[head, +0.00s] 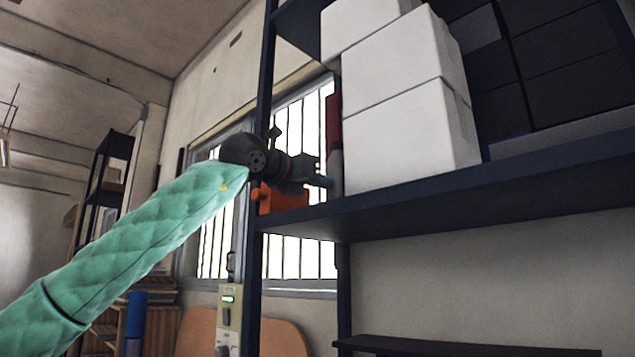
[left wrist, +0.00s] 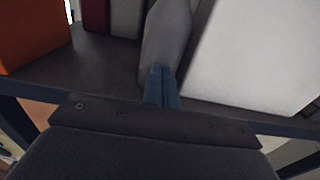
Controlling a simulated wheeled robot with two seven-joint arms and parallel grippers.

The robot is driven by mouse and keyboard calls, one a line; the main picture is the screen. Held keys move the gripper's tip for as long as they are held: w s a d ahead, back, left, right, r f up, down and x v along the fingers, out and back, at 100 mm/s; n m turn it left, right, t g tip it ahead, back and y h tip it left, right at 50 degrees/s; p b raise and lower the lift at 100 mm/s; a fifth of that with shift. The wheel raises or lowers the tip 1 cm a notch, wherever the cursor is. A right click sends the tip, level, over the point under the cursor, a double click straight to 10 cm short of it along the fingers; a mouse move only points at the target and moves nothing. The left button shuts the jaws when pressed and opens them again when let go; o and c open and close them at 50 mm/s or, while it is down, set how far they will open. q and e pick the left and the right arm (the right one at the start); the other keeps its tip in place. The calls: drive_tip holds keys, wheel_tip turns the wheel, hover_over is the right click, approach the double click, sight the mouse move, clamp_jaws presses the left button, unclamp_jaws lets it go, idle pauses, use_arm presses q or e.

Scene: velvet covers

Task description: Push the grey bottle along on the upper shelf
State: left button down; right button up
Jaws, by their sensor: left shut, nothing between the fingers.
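The grey bottle (left wrist: 166,38) stands on the upper shelf (left wrist: 95,65), straight ahead of my left fingers in the left wrist view. Its top is cut off by the frame. In the head view only a narrow grey strip of the bottle (head: 336,168) shows, between my gripper and the white boxes. My left gripper (head: 325,182) is at the front of the upper shelf, its blue fingers shut with nothing between them. In the left wrist view the fingertips (left wrist: 161,72) overlap the bottle's lower part; they are against it or very close. My right gripper is out of view.
Stacked white boxes (head: 405,135) stand close to the bottle's right. An orange box (left wrist: 32,35) is at the left, with a dark red item (left wrist: 97,14) and a light grey item (left wrist: 127,18) behind. The dark blue shelf post (head: 262,100) stands beside my left wrist.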

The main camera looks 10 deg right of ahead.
sight(339, 188)
use_arm(q)
drive_tip(key=x, duration=0.5)
drive_tip(key=shift+w+d+f+b, duration=0.1)
drive_tip(key=shift+w+d+b, duration=0.05)
drive_tip(key=shift+d+b, duration=0.25)
drive_tip(key=shift+w+d, duration=0.15)
drive_tip(key=shift+w, duration=0.05)
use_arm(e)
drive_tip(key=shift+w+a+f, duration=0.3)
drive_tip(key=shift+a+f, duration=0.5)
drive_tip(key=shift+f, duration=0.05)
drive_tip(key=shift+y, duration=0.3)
